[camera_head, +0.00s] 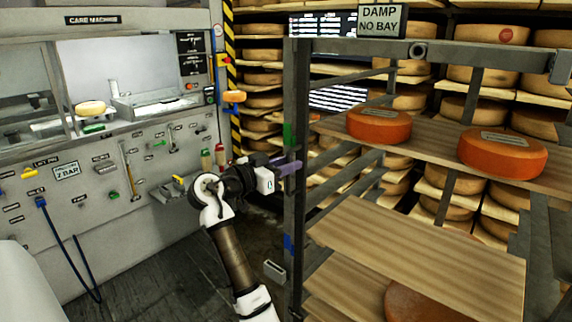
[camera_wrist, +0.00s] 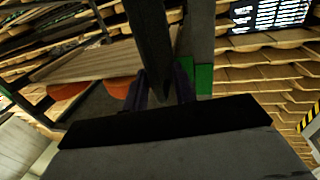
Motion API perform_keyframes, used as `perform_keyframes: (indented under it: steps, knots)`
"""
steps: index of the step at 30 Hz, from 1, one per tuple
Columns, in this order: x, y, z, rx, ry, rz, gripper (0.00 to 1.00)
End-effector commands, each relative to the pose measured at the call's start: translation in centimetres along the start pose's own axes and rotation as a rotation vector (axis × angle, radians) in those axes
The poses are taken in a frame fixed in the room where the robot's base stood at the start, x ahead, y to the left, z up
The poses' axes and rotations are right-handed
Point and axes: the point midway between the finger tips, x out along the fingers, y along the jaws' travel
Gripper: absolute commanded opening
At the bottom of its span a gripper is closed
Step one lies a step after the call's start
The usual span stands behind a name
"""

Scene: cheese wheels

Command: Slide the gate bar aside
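A dark grey upright bar (camera_head: 296,95) stands at the left front of the cheese rack; I take it for the gate bar, but the frame post is close beside it and I cannot clearly separate them. My gripper (camera_head: 290,168), with purple fingers, is at mid-height of this upright. In the wrist view a dark bar (camera_wrist: 149,40) runs down between my two fingers (camera_wrist: 166,88), one on each side. Whether the fingers press on it cannot be told. Green patches (camera_wrist: 203,80) show just right of the fingers.
The rack holds orange cheese wheels (camera_head: 379,125) on a wooden shelf, with a lower board (camera_head: 420,255) jutting forward. A top rail (camera_head: 460,54) carries a "DAMP NO BAY" sign (camera_head: 380,20). The care machine (camera_head: 100,160) stands left, with dark floor (camera_head: 150,265) before it.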

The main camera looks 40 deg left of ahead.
Motion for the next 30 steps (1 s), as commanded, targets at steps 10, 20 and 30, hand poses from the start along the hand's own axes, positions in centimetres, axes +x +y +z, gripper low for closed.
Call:
perform_keyframes:
  steps: [10, 20, 30]
  knots:
    - [-5.9, -0.1, 0.4, 0.002, 0.002, -0.006, 0.27]
    - [-12.3, -0.2, 0.1, 0.001, 0.001, -0.006, 0.27]
    - [-13.9, -0.1, -0.1, 0.001, 0.001, -0.004, 0.27]
